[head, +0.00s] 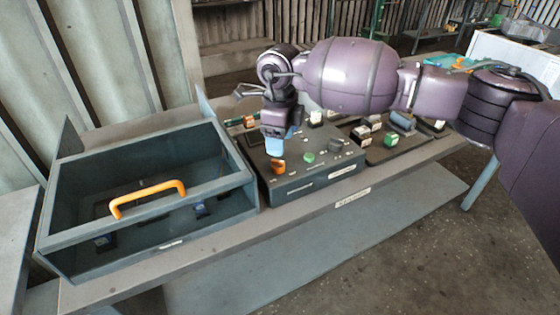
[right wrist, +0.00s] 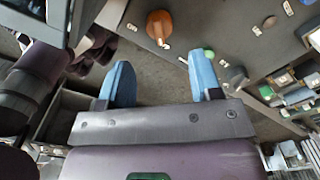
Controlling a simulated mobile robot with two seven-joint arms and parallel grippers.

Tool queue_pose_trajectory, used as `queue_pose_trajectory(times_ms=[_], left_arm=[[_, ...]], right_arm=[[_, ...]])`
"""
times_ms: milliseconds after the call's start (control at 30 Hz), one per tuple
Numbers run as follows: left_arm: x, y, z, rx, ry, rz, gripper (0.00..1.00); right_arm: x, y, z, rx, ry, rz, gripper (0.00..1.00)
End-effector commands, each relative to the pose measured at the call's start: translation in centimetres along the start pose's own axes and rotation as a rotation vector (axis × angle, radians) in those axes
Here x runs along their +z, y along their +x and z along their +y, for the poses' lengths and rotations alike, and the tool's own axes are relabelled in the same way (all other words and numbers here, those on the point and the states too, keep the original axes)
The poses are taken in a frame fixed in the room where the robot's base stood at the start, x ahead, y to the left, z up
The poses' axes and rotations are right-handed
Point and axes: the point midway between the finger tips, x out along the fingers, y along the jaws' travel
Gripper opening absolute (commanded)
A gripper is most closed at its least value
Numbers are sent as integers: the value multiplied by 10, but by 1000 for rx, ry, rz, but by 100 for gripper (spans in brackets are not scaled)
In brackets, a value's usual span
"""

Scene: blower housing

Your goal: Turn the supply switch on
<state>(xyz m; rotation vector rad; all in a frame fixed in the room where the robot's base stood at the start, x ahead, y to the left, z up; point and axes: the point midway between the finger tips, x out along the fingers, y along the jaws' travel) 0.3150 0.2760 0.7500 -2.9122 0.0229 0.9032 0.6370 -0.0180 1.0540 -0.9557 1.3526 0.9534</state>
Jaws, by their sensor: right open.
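A dark control box (head: 300,186) stands on the bench with several knobs and small labels on its sloped top. An orange knob (head: 278,166) sits at its left front, with a green button (head: 308,157) to the right and a dark grey knob (head: 336,145) beyond. I cannot read which label names the supply switch. My right gripper (head: 274,146) hangs over the box just above and behind the orange knob. In the right wrist view its blue fingers (right wrist: 158,80) are spread and empty, and the orange knob (right wrist: 160,25) lies beyond them, apart from both. My left gripper is not seen.
A grey open-framed housing (head: 60,240) with an orange handle (head: 148,196) stands left of the control box. Right of the box, a dark tray (head: 384,153) holds several small parts. The bench's front edge (head: 340,203) is clear.

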Motion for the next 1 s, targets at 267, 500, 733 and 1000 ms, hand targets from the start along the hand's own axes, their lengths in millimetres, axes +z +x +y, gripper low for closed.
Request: queue_pose_trajectory(times_ms=[267, 500, 733, 1000], left_arm=[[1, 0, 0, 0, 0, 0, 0], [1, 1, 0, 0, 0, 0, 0], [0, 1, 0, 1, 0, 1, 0], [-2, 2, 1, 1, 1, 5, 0]], right_arm=[[0, 47, 1, 3, 0, 0, 59], [0, 67, 0, 1, 0, -1, 59], [0, 70, 0, 1, 0, -1, 59], [0, 70, 0, 1, 0, -1, 36]])
